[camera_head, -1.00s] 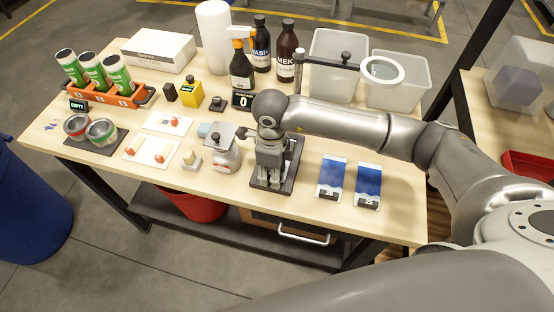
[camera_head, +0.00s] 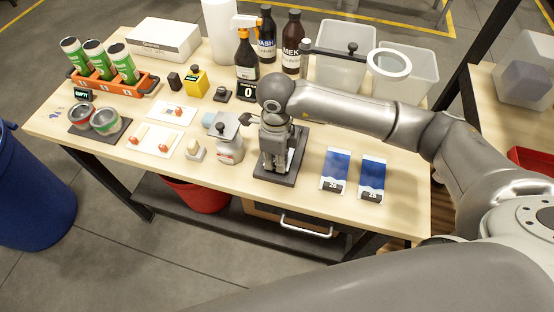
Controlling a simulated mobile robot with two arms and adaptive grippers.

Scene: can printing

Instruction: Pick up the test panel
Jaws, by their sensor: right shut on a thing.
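My right gripper (camera_head: 273,168) points down over a dark grey plate (camera_head: 287,181) near the table's front edge. Its fingers are shut on a thin, pale piece, apparently the test panel (camera_head: 291,155), low over the plate. The gripper hides most of this piece, so I cannot tell whether it still touches the plate. Two blue-and-white panels lie flat on the table to the right, one nearer (camera_head: 335,170) and one further right (camera_head: 372,178). My left gripper is not in view.
A spray bottle (camera_head: 245,62), dark bottles and a ring lamp (camera_head: 389,53) stand behind. White cards, open tins and an orange can rack (camera_head: 113,86) are further left. The front right corner is clear.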

